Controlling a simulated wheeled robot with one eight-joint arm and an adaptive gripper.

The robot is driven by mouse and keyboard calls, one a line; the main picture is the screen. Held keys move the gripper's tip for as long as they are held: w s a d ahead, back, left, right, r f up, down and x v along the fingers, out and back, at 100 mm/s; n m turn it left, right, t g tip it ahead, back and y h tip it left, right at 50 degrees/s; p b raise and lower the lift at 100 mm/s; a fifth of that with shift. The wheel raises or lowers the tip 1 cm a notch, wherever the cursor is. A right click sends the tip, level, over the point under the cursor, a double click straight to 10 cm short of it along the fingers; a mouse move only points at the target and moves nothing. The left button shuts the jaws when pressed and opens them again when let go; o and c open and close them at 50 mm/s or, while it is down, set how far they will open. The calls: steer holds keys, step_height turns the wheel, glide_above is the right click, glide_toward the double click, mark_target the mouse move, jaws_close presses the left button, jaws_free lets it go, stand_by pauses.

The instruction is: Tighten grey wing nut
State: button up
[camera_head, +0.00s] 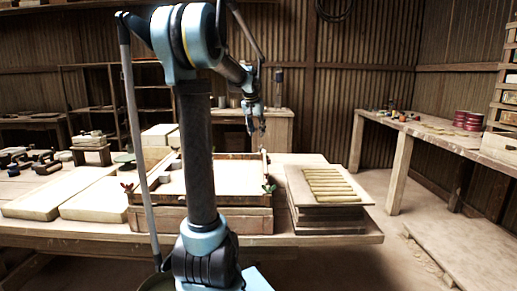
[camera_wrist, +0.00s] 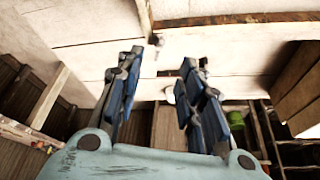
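The tile press (camera_head: 235,222) is a wooden box with a framed top on the table. A small grey piece (camera_wrist: 156,40) at the edge of the wood in the wrist view looks like the grey wing nut, but it is too small to be sure. My gripper (camera_wrist: 160,62) is open and empty, with its fingers on either side of the line to that piece and apart from it. In the head view my gripper (camera_head: 255,125) hangs above the back right part of the press. A red wing nut (camera_head: 128,187) and a green wing nut (camera_head: 269,188) sit at its front corners.
A stack of boards with tan strips (camera_head: 330,184) stands right of the press. Pale shallow boxes (camera_head: 45,195) and small tools lie at the left. A side bench (camera_head: 430,130) holds red discs (camera_head: 468,119). My arm hides part of the press.

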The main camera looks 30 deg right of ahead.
mark_target(260, 149)
steer(key=x, duration=0.9)
steer(key=shift+d+f, duration=0.1)
steer(key=shift+f, duration=0.3)
